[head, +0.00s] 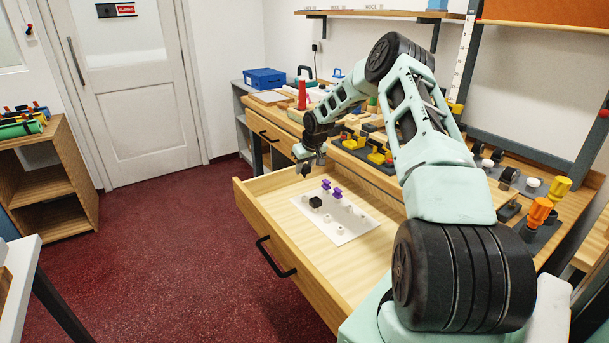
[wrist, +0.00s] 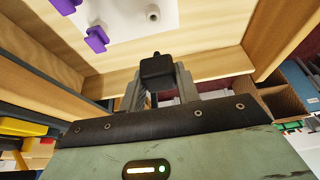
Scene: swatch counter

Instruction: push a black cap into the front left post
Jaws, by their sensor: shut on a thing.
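My gripper (head: 306,163) hangs over the open drawer (head: 357,276), above its far left part. In the wrist view my gripper (wrist: 158,84) is shut on a black cap (wrist: 157,67), which sticks out beyond the fingertips. The cap is held clear of the white board (head: 341,240), which lies flat in the drawer. Short white posts (head: 327,218) stand on the board. Another black cap (head: 315,202) sits on the board's left side. The wrist view shows one bare post (wrist: 152,13) with a hole in its top, apart from the held cap.
The drawer's wooden walls surround the board.

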